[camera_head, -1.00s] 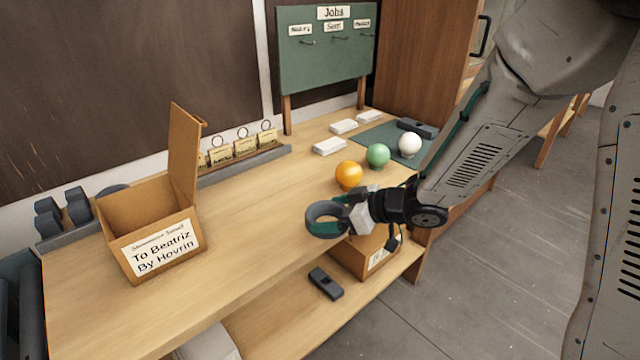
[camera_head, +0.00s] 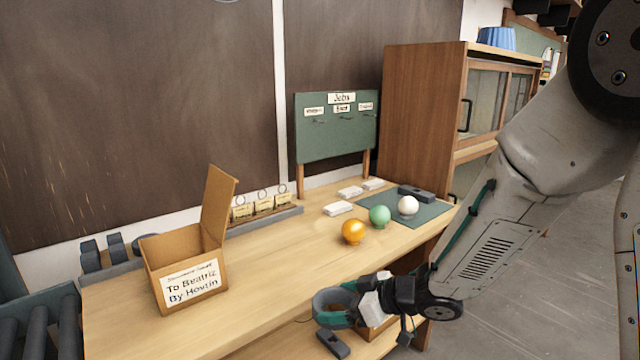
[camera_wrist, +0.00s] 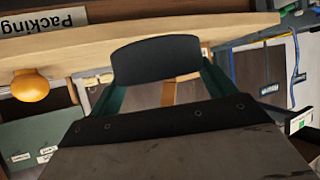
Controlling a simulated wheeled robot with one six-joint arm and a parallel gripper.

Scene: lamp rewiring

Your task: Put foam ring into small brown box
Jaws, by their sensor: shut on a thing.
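The foam ring (camera_head: 321,302) is a thick dark grey ring. My gripper (camera_head: 341,304) is shut on it with teal fingers and holds it in front of the bench's front edge. In the wrist view the ring (camera_wrist: 155,62) is a dark block between the fingers. An open brown box (camera_head: 188,262) with its lid raised stands on the bench at the left, labelled "To Beatriz By Hovrin". The ring is to the right of this box and apart from it. Another brown box (camera_head: 372,333) is on the lower shelf, mostly hidden behind my gripper.
A black object (camera_head: 332,344) lies on the lower shelf. Rollers (camera_head: 40,325) are at the left. The bench between the open box and the orange ball is clear.

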